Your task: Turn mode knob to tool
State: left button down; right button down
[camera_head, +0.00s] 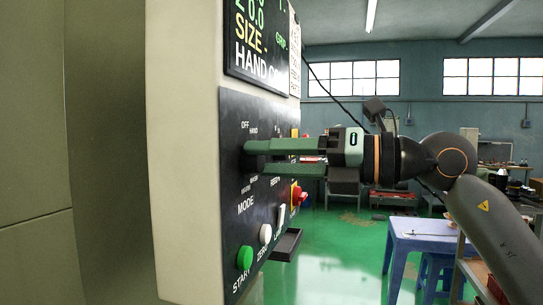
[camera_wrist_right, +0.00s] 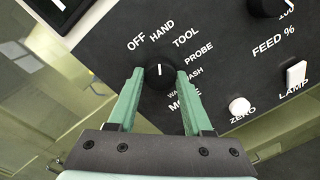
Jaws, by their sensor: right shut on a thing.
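The black mode knob (camera_wrist_right: 159,74) sits on the dark control panel (camera_head: 233,175). Its white line points up, towards the HAND label, in the right wrist view. The TOOL label (camera_wrist_right: 186,37) is to the right of HAND, with PROBE and WASH further round. My right gripper (camera_head: 258,158) reaches in from the right with its green fingers at the panel. In the right wrist view its fingertips (camera_wrist_right: 160,76) are on either side of the knob and shut on it. In the head view the fingers hide the knob. My left gripper is not in view.
Below the knob are a green START button (camera_head: 244,258) and a white ZERO button (camera_head: 265,234). A red button (camera_head: 297,194) juts out beyond. The FEED % knob (camera_wrist_right: 268,5) and white LAMP switch (camera_wrist_right: 296,73) are to the right in the wrist view. A screen (camera_head: 258,45) is above.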

jog(key=m, duration=0.4)
jog(key=shift+r+p, duration=0.1)
jog(key=shift+p, duration=0.3)
jog(key=shift+w+m+g+p, duration=0.1)
jog(key=shift+m+g+p, duration=0.25)
jog(key=shift+m, duration=1.35)
jog(key=shift+c, duration=1.6)
grip_release()
jog(key=shift+d, duration=0.15)
